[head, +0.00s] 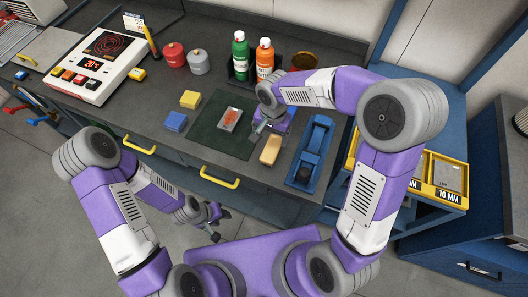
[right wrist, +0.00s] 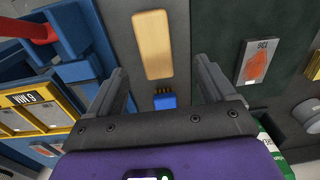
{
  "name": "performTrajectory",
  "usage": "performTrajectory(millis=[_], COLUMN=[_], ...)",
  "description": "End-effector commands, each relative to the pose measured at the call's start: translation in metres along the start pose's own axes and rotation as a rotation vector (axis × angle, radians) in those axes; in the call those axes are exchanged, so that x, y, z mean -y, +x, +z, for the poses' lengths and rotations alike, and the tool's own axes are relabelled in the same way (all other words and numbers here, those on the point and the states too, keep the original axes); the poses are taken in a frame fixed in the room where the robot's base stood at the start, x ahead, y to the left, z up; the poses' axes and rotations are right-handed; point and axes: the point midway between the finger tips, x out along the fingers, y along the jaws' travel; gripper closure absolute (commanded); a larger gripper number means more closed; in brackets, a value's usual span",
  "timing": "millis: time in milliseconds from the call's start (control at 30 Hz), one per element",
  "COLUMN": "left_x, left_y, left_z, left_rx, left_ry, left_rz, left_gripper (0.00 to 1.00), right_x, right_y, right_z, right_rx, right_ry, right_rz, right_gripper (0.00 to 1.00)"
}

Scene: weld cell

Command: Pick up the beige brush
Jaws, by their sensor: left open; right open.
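The beige brush (head: 271,149) is a block-like piece lying on the dark bench top, right of the dark green mat (head: 208,140). In the right wrist view the brush (right wrist: 152,45) lies just beyond my fingertips, roughly between their lines. Its underside is hidden. My right gripper (head: 260,132) is above the bench beside the brush, partly hidden by its own arm; its two fingers (right wrist: 160,66) are apart with nothing between them. My left gripper (head: 215,222) hangs low in front of the bench, away from the brush, open and empty.
A card with an orange shape (head: 230,119) lies on the mat. Green (head: 240,56) and orange (head: 265,60) bottles stand behind. Yellow (head: 190,99) and blue (head: 175,121) blocks lie left. A yellow-edged tray (head: 440,192) is at right.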

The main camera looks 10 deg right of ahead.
Motion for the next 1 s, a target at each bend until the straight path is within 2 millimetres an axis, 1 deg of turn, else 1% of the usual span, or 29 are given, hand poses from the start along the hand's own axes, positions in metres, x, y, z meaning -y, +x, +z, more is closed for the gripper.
performTrajectory(millis=[33,133,367,500,600,733,933,1000], left_x=[0.001,0.001,0.002,0.003,0.003,0.004,0.004,0.004], left_y=[0.002,0.003,0.006,0.008,0.010,0.010,0.010,0.010], left_z=[0.000,0.000,-0.001,-0.001,-0.001,-0.001,-0.001,-0.001], left_rx=[0.000,-0.001,-0.001,-0.001,-0.001,-0.001,-0.001,-0.001], left_ry=[0.001,0.001,0.001,0.001,0.001,0.001,0.001,0.001], left_rz=[0.000,0.001,0.001,0.001,0.001,0.000,0.000,0.000], left_gripper=[0.57,0.57,0.57,0.57,0.57,0.57,0.57,0.57], right_x=[-0.003,-0.007,-0.008,-0.010,-0.009,-0.009,-0.009,-0.009], right_y=[0.009,0.021,0.047,0.069,0.081,0.087,0.087,0.087], right_z=[0.000,0.000,0.000,-0.002,-0.002,-0.002,-0.002,-0.002], right_rx=[0.010,0.018,0.018,0.019,0.017,0.016,0.015,0.015], right_ry=[0.019,0.038,0.035,0.034,0.033,0.034,0.034,0.033], right_rz=[0.022,0.040,0.040,0.039,0.038,0.035,0.035,0.035], right_gripper=[0.17,0.17,0.17,0.17,0.17,0.17,0.17,0.28])
